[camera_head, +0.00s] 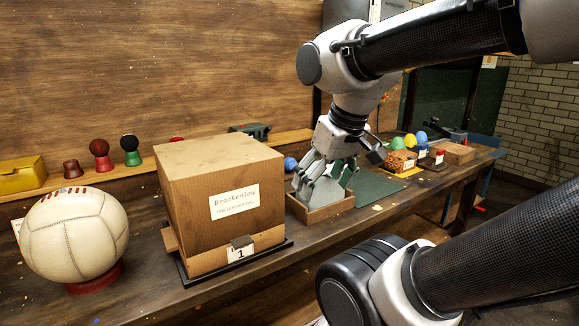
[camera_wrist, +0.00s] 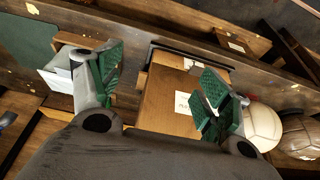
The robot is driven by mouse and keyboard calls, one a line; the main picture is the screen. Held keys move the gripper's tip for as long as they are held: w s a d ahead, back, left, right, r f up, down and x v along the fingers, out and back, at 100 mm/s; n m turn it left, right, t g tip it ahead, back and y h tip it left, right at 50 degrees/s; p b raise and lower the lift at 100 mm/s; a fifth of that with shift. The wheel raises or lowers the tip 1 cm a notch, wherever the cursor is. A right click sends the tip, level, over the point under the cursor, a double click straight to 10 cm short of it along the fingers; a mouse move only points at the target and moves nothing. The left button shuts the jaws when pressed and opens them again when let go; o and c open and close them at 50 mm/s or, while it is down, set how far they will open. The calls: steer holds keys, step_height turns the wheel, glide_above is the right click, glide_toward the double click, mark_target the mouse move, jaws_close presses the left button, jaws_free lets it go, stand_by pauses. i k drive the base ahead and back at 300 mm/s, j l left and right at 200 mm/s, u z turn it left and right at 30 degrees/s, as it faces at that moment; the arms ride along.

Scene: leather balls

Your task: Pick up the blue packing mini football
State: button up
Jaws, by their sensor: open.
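Two blue balls show in the head view, and I cannot tell which is the mini football. One blue ball (camera_head: 290,164) sits just behind the right side of the cardboard box, partly hidden. Another blue ball (camera_head: 421,137) is farther along the bench, beside a green and a yellow one. My gripper (camera_head: 325,184) is open and points down over a small wooden tray, right of the box. In the wrist view its green-padded fingers (camera_wrist: 163,84) are spread apart, with the box showing between and beyond them. No blue ball is clear there.
The large cardboard box (camera_head: 220,178) stands on a dark base. A big white ball (camera_head: 75,235) rests on a red ring at left. The wooden tray (camera_head: 322,213) lies below my gripper. A green mat (camera_head: 375,187) is mostly bare. A brown ball (camera_wrist: 303,136) shows in the wrist view.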

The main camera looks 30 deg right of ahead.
mark_target(290, 162)
steer(key=l+u, duration=0.25)
steer(key=l, duration=0.8)
steer(key=l+u, duration=0.3)
steer(key=l, duration=0.8)
